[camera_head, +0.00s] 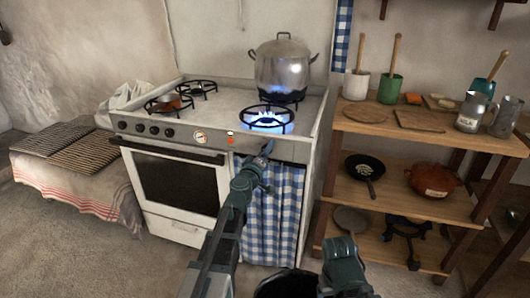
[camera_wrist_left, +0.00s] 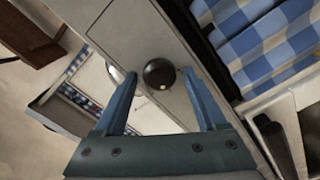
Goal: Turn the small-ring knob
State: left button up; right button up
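A round black knob (camera_wrist_left: 158,74) with a small pale mark sits on a light panel in the left wrist view. My left gripper (camera_wrist_left: 160,88) is open, with one blue finger on each side of the knob; I cannot tell whether they touch it. In the head view my left gripper (camera_head: 266,151) is at the right part of the stove front and hides the knob there. Several other black knobs (camera_head: 146,129) line the left of the stove front. I cannot tell which knob serves the small ring. My right gripper (camera_head: 343,262) is low, away from the stove; its fingers are unclear.
The front right burner (camera_head: 267,119) burns with blue flame and nothing on it. A steel pot (camera_head: 283,66) stands behind it, with flame below. A blue checked curtain (camera_head: 280,215) hangs below the panel. A wooden shelf (camera_head: 405,205) with pans and mugs stands right.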

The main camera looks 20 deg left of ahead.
pick_arm(q)
grip_shut()
jog(key=n, duration=1.3)
jog(key=shift+s+f+n, duration=0.1)
jog(key=shift+f+n, duration=0.1)
jog(key=shift+n, duration=0.1)
dwell(0.6)
jog(key=shift+o, duration=0.8)
grip_release()
